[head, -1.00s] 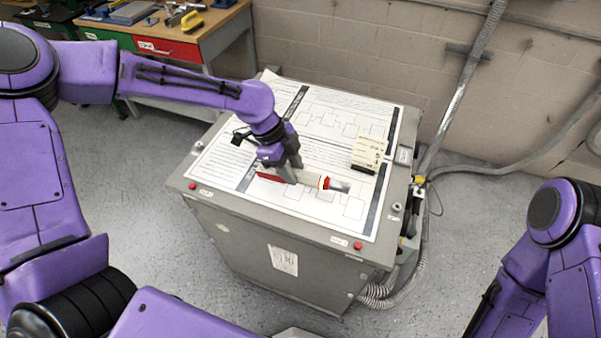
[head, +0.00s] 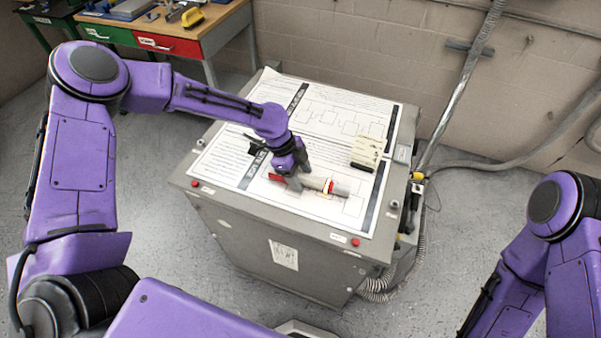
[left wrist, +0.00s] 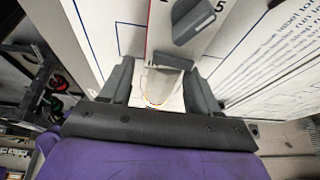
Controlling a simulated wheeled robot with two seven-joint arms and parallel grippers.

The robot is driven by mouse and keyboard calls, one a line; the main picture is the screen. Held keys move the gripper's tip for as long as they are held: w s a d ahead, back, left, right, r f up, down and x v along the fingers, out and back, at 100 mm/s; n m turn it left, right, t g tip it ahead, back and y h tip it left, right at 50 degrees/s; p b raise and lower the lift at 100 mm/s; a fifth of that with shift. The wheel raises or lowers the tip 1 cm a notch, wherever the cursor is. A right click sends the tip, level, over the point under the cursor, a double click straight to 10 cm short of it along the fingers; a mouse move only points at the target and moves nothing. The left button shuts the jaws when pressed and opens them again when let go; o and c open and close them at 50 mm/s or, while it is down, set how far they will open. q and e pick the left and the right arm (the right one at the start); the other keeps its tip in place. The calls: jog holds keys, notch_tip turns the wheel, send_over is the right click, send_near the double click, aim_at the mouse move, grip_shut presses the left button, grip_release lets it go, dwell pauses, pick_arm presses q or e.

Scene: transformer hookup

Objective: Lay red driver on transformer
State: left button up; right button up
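The red driver (head: 276,177) seems to lie on the white drawing sheet (head: 225,165) on the grey transformer's top. Its red part shows left of my left gripper (head: 298,176). A pale cylinder with a red band (head: 330,187) lies in line with it on the right; the gripper hides whether the two join. My left gripper is low over the sheet, its fingers apart on either side of this line. In the left wrist view the fingers (left wrist: 158,88) also stand apart, with a pale shape between them. My right gripper is out of view.
A cream box (head: 367,152) stands on the sheet to the right. A dark knob (left wrist: 193,20) shows on a pale panel in the left wrist view. A conduit (head: 465,80) runs up the wall. A workbench (head: 205,42) stands at the back left.

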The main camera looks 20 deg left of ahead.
aim_at(300, 174)
pick_arm(q)
jog(key=shift+a, duration=0.1)
jog(key=shift+f, duration=0.2)
jog(key=shift+w+a+r+b, duration=0.1)
jog(key=shift+r+b, duration=0.25)
jog(key=shift+b, duration=0.2)
jog(key=b+v, duration=0.2)
jog(key=v, duration=0.1)
jog(key=shift+w+a+r, duration=0.15)
jog(key=shift+a+r, duration=0.05)
jog(key=shift+a, duration=0.1)
jog(key=v, duration=0.6)
jog(key=shift+r, duration=0.2)
